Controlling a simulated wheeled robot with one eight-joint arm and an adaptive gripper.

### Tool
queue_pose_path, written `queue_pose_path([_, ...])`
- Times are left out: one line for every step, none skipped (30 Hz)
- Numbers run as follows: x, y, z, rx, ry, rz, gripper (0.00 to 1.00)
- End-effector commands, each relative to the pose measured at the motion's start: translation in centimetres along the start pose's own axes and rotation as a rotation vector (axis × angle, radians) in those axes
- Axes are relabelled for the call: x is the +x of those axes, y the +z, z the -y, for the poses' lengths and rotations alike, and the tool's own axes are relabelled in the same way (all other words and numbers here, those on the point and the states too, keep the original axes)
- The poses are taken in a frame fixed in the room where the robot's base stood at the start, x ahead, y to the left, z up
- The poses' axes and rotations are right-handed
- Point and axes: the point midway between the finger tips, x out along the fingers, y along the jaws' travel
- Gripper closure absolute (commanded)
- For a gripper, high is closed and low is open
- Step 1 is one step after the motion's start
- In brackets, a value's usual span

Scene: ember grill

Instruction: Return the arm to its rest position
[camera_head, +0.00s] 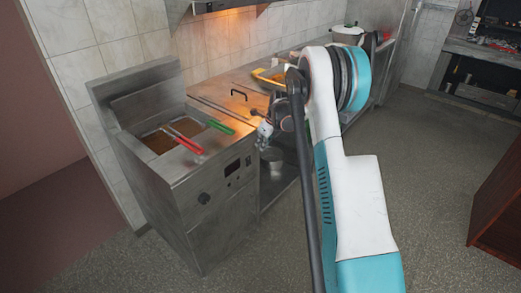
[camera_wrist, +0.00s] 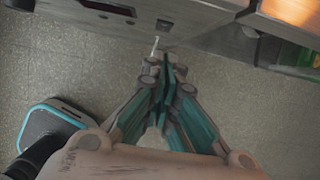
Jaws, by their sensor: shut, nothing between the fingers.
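My arm, white and teal, fills the middle and right of the head view. My gripper (camera_head: 265,132) is small and partly hidden there, in front of the counter just right of the fryer. In the wrist view my gripper (camera_wrist: 167,72) is shut with its fingertips together and nothing between them. It hangs over the grey floor (camera_wrist: 85,65), clear of the steel front along the top of the picture.
A steel fryer (camera_head: 226,207) with a red-handled and a green-handled basket (camera_head: 219,127) stands at left. A steel counter with a yellow-rimmed tray (camera_head: 266,77) runs behind my arm. A brown cabinet (camera_head: 499,215) is at right. Open floor (camera_head: 437,170) lies between.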

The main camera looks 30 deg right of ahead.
Motion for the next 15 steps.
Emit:
queue_pose_path([-0.44,0.09,0.0,0.0,0.0,0.0,1.0])
queue_pose_path([-0.58,0.12,-0.01,0.0,0.0,0.0,1.0])
queue_pose_path([-0.71,0.15,-0.01,0.0,0.0,0.0,1.0])
queue_pose_path([-0.78,0.16,-0.02,0.0,0.0,0.0,1.0])
queue_pose_path([-0.82,0.17,-0.02,0.0,0.0,0.0,1.0])
queue_pose_path([-0.84,0.18,-0.02,0.0,0.0,0.0,1.0])
queue_pose_path([-0.84,0.18,-0.02,0.0,0.0,0.0,1.0])
queue_pose_path([-0.83,0.18,-0.02,0.0,0.0,0.0,1.0])
queue_pose_path([-0.82,0.18,-0.02,0.0,0.0,0.0,1.0])
queue_pose_path([-0.81,0.17,-0.02,0.0,0.0,0.0,1.0])
queue_pose_path([-0.81,0.18,-0.02,0.0,0.0,0.0,1.0])
queue_pose_path([-0.8,0.18,-0.02,0.0,0.0,0.0,1.0])
queue_pose_path([-0.8,0.18,-0.02,0.0,0.0,0.0,1.0])
queue_pose_path([-0.8,0.18,-0.02,0.0,0.0,0.0,1.0])
queue_pose_path([-0.79,0.18,-0.02,0.0,0.0,0.0,1.0])
